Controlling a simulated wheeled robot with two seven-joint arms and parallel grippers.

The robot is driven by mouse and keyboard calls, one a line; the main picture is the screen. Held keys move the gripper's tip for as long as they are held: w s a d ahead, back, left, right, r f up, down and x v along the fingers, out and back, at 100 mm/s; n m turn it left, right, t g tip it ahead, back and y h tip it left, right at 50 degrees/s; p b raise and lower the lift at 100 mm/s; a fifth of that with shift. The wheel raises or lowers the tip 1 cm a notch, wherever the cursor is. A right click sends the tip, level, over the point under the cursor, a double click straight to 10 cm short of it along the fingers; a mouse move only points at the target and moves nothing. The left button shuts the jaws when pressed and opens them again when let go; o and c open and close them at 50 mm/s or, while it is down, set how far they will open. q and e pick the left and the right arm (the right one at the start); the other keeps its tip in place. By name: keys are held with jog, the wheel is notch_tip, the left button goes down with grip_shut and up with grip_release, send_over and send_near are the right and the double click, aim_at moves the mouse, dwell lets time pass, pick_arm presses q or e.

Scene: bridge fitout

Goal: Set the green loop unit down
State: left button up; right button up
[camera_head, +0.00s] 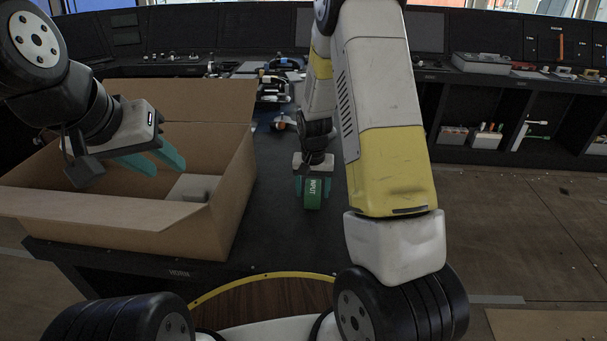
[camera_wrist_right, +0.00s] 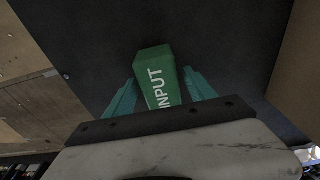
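The green loop unit (camera_head: 312,193) is a green block with white "INPUT" lettering. It also shows in the right wrist view (camera_wrist_right: 155,75). My right gripper (camera_head: 313,188) has its teal fingers on both sides of the unit, against it. The unit is at or just above the black table top (camera_head: 275,215); I cannot tell whether it touches. My left gripper (camera_head: 158,161) is open and empty, tilted down over the cardboard box.
An open cardboard box (camera_head: 232,200) stands on the table's left, with a pale block (camera_head: 193,187) inside. Several tools (camera_head: 283,80) lie toward the back of the table. Black table surface around the unit is clear. Consoles and shelves (camera_head: 515,110) line the back.

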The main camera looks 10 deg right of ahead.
aim_at(313, 190)
jog(key=shift+r, duration=0.15)
jog(key=s+a+r+n+t+y, duration=0.1)
jog(key=s+r, duration=0.4)
jog(key=r, duration=0.7)
jog(key=s+r+t+y, duration=0.1)
jog(key=s+r, duration=0.4)
jog(key=r, duration=0.7)
jog(key=s+a+r+n+t, duration=0.1)
jog(key=s+r, duration=0.5)
jog(key=s, duration=0.8)
jog(key=shift+r+n+t+y, duration=0.15)
jog(key=shift+n+t+y, duration=0.15)
jog(key=shift+n+t, duration=0.6)
jog(key=shift+s+a, duration=0.1)
